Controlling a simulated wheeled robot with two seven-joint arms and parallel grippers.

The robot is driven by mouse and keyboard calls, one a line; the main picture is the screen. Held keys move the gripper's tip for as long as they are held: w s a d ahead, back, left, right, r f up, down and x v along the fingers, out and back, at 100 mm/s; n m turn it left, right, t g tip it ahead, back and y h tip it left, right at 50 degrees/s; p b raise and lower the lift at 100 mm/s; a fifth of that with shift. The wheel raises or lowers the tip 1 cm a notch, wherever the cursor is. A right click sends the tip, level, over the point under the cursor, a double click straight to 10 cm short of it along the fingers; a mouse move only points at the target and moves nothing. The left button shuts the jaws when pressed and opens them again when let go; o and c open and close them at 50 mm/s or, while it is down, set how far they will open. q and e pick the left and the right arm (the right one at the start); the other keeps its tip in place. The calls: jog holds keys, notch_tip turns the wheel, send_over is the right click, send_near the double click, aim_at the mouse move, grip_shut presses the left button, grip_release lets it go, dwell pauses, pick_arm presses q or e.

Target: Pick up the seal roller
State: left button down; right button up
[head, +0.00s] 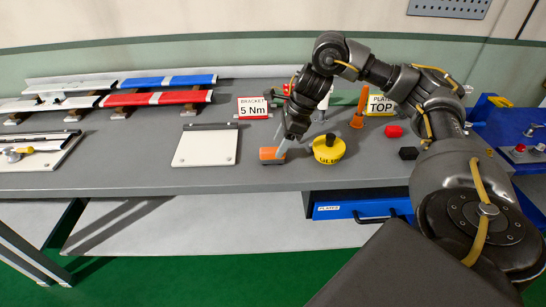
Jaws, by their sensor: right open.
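A short orange cylinder (271,155) with a grey band lies near the front edge of the workbench; it looks like the seal roller. My right gripper (283,148) points down at it from above, fingers open, with the tips at or just over its right end. I cannot tell whether they touch it. The fingers partly cover the cylinder. My left gripper is not in view.
A yellow labelled pot (329,150) stands just right of the gripper. A white board (206,146) lies left. Coloured profiles (157,97) rest behind.

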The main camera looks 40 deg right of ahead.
aim_at(274, 149)
jog(key=x, duration=0.4)
jog(key=shift+w+a+r+p, duration=0.15)
jog(key=shift+a+p, duration=0.15)
jog(key=shift+f, duration=0.3)
jog(key=shift+c, duration=0.2)
jog(key=c, duration=1.1)
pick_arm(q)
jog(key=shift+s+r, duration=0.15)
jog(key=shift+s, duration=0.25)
pick_arm(e)
jog(key=shift+r, duration=0.1)
